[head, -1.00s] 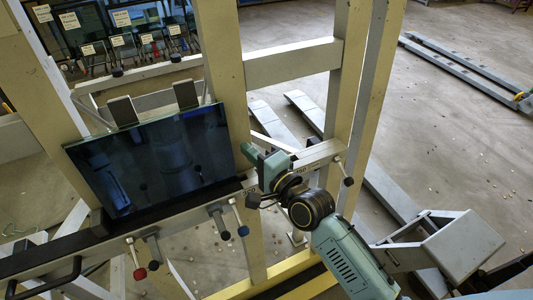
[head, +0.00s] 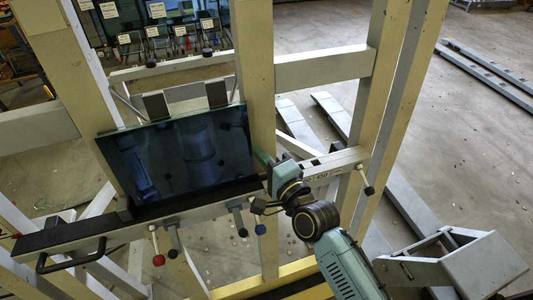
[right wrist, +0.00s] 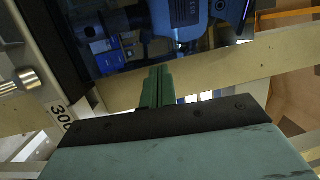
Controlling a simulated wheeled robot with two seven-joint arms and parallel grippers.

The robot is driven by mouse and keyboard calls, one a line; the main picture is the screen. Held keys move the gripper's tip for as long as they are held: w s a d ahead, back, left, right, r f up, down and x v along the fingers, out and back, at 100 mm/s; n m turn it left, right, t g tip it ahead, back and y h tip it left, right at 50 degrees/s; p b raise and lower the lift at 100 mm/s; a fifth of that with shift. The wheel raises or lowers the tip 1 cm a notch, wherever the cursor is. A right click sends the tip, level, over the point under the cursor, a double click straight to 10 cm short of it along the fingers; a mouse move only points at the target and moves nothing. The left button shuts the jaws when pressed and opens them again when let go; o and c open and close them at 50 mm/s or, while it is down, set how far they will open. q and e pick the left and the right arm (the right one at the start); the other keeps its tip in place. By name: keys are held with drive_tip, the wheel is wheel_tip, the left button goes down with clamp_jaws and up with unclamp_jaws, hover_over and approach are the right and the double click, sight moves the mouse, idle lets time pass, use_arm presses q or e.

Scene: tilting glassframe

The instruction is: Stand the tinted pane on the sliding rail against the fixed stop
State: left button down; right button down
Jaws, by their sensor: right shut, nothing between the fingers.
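The tinted pane (head: 180,158) is a dark, reflective rectangle in the head view. Its lower edge is along the sliding rail (head: 75,252), and it leans back toward two dark pads (head: 156,106) behind its top edge. A dark block (head: 125,209) is at its lower left corner; I cannot tell whether that is the fixed stop or whether they touch. My right gripper (head: 263,160) is shut and empty beside the pane's right edge; contact is unclear. Its green fingers (right wrist: 156,88) also show in the right wrist view, near the dark pane (right wrist: 130,30). My left gripper is out of view.
Yellowish uprights (head: 257,60) and a crossbar (head: 325,69) surround the pane. Levers with red and blue knobs (head: 158,260) hang below the rail. A black handle (head: 72,256) is at the rail's left. Grey ramp-like parts (head: 460,262) stand at lower right.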

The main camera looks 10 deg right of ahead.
drive_tip(key=shift+s+a+f, duration=0.1)
drive_tip(key=shift+s+a, duration=0.1)
drive_tip(key=shift+a, duration=0.25)
drive_tip(key=d, duration=0.5)
drive_tip(key=shift+w, duration=0.35)
drive_tip(key=v, duration=1)
drive_tip(key=s+d+f+n+g+h, duration=0.2)
drive_tip(key=f, duration=0.8)
drive_tip(key=s+d+f+n+g+h, duration=0.1)
drive_tip(key=s+d+f+n+g, duration=0.1)
drive_tip(key=f, duration=0.8)
drive_tip(key=s+d+f+n+g+h, duration=0.2)
drive_tip(key=f, duration=0.8)
drive_tip(key=s+d+f+n+g+h, duration=0.1)
drive_tip(key=s+f+n+g, duration=0.2)
drive_tip(key=s+f, duration=0.3)
drive_tip(key=s+d+f+n+g, duration=0.2)
drive_tip(key=s+f, duration=0.5)
drive_tip(key=s, duration=0.7)
drive_tip(key=s+d+f+n+g+h, duration=0.1)
drive_tip(key=s+f+n+g, duration=0.3)
drive_tip(key=s, duration=0.6)
wheel_tip(320, 180, down, 2)
drive_tip(key=shift+s+d+f+h, duration=0.15)
drive_tip(key=shift+s+d+h, duration=0.15)
drive_tip(key=shift+d, duration=0.2)
